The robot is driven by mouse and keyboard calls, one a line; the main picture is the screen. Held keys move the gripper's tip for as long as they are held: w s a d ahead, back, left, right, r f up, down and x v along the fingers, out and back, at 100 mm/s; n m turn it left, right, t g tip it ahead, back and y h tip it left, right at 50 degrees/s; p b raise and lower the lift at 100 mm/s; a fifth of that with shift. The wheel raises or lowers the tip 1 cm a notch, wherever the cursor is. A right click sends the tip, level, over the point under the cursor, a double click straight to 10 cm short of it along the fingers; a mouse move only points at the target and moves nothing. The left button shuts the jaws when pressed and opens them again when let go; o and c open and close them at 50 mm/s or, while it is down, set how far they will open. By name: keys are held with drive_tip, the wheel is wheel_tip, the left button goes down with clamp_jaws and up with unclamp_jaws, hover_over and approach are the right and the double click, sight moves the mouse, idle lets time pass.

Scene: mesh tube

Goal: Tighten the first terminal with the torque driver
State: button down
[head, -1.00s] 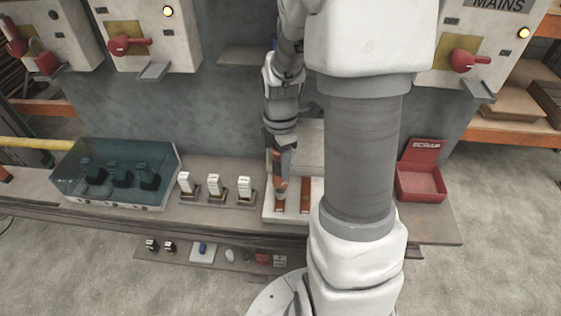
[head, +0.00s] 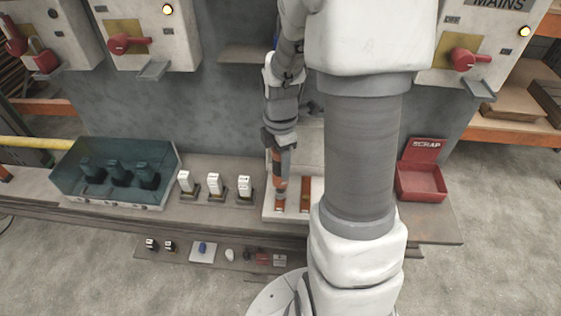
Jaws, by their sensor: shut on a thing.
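My gripper (head: 281,160) points down over the white terminal block (head: 291,214) on the bench. It is shut on the torque driver (head: 280,184), whose orange and grey body shows below the fingers. The driver stands about upright over the left copper-coloured terminal (head: 278,205). Its tip is too small to tell whether it touches the terminal. A second copper-coloured terminal (head: 305,194) lies to the right, clear of the gripper. My own arm hides the block's right edge.
Several white-topped fuse-like units (head: 215,184) stand left of the block. A clear teal cover box (head: 115,175) is farther left. A red scrap bin (head: 421,182) stands right. A lower shelf (head: 215,254) holds small parts. Red-handled switch boxes (head: 147,30) are behind.

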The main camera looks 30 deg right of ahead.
drive_tip(key=shift+f, duration=0.7)
idle(1.6)
drive_tip(key=shift+r, duration=0.15)
